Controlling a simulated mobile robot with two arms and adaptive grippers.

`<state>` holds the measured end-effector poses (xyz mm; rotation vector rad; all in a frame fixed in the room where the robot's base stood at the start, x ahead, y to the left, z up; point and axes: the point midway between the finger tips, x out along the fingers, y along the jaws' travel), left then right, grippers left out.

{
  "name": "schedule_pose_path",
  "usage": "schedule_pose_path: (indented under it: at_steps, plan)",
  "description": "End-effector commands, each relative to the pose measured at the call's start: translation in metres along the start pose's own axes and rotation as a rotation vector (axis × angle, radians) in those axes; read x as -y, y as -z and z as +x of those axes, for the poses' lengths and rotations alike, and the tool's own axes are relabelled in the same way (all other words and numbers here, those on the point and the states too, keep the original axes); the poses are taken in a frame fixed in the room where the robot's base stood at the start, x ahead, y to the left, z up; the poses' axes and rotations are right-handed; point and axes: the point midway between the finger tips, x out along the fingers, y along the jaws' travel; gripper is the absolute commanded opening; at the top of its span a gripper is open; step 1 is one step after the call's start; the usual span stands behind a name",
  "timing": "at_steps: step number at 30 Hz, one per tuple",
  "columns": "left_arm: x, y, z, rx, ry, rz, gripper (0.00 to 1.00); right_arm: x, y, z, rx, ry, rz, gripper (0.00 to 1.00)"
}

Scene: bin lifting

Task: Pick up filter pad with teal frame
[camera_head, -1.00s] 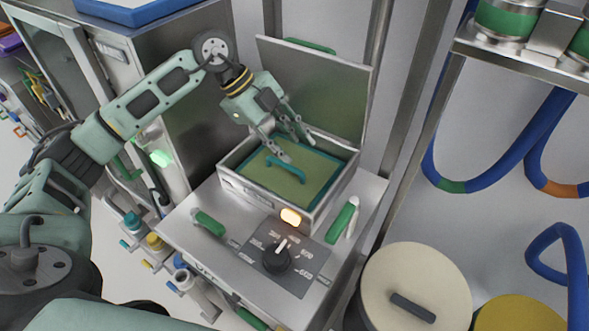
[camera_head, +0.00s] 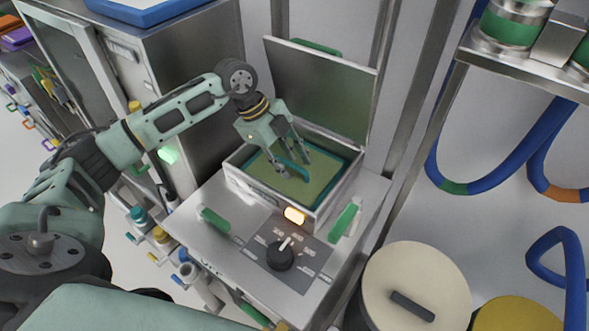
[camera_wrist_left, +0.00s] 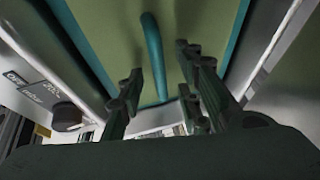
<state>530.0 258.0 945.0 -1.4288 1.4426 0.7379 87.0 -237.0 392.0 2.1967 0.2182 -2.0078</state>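The filter pad (camera_head: 318,188) is olive-green with a teal frame and a teal arched handle (camera_head: 291,166). It lies inside the open metal box of the machine. My left gripper (camera_head: 291,170) is open and reaches down over the pad, its fingers on either side of the handle. In the left wrist view the handle (camera_wrist_left: 154,55) runs between the spread fingers (camera_wrist_left: 160,95), with clear gaps to both sides. I cannot tell whether the fingertips touch the pad. My right gripper is not in view.
The box's lid (camera_head: 325,90) stands open behind the pad. The box's metal walls surround the pad closely. A round-lidded drum (camera_head: 415,290) stands at right.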

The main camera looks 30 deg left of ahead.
Motion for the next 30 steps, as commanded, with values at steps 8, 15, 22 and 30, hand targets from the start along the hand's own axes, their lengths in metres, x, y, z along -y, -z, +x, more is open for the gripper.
schedule_pose_path:
  at_steps: [8, 15, 22, 30]
  plan:
    - [-0.0001, 0.0002, -0.0002, -0.001, 0.000, 0.001, 0.13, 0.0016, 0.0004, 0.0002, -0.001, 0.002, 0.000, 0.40]
    - [-0.0001, 0.0002, -0.0003, -0.001, 0.000, 0.001, 0.00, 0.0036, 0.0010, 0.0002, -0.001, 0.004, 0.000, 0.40]
    - [0.0006, 0.0007, -0.0012, -0.001, 0.002, 0.002, 0.00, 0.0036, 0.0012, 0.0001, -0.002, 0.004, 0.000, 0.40]
    - [0.0002, 0.0010, -0.0021, -0.001, 0.003, 0.002, 0.00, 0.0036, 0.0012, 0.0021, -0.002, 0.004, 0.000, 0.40]
